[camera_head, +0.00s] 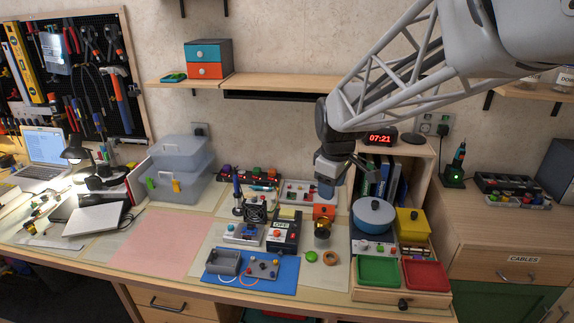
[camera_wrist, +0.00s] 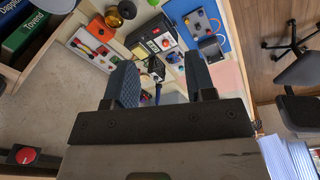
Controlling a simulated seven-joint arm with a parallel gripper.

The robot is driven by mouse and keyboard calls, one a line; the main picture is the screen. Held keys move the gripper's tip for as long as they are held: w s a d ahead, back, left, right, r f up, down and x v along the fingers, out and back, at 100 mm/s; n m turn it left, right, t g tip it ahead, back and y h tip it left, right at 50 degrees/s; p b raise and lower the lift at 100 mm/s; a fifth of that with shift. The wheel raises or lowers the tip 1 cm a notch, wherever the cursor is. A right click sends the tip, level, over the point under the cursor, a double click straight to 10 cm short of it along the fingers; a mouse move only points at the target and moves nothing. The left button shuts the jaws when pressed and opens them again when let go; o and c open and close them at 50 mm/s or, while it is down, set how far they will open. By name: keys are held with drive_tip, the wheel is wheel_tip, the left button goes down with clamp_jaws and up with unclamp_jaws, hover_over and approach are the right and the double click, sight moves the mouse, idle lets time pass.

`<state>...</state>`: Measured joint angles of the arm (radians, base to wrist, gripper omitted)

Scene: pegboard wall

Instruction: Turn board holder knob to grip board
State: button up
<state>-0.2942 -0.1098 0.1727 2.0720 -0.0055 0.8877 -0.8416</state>
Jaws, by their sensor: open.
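My gripper (camera_head: 326,186) hangs above the back of the workbench, in front of the shelf unit. In the wrist view its two dark blue fingers (camera_wrist: 160,76) are apart with nothing held between them. I cannot tell for certain which item is the board holder or its knob. A grey panel with small coloured knobs (camera_head: 262,269) lies on a blue mat (camera_head: 284,286) at the front of the bench, away from my gripper. A grey open box (camera_head: 222,262) is beside it. A small fan-like item (camera_head: 255,212) stands farther back, partly hidden by my fingers in the wrist view.
A black device with a red part (camera_head: 285,232) stands mid-bench. Clear plastic bins (camera_head: 181,165) stand back left. A pink mat (camera_head: 162,243) is bare. A shelf unit (camera_head: 420,160) is behind my gripper.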

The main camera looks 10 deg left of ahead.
drive_tip(key=w+a+f+n, duration=0.3)
drive_tip(key=w+a+f, duration=0.2)
drive_tip(key=a, duration=0.3)
drive_tip(key=w+a+f+n, duration=0.4)
drive_tip(key=w+a, duration=0.2)
drive_tip(key=a, duration=0.2)
drive_tip(key=n+g, duration=0.1)
drive_tip(key=n, duration=0.6)
hover_over(231, 226)
wheel_tip(231, 226, down, 15)
drive_tip(key=shift+a+r, duration=0.1)
drive_tip(key=shift+f, duration=3.9)
drive_tip(key=c, duration=0.9)
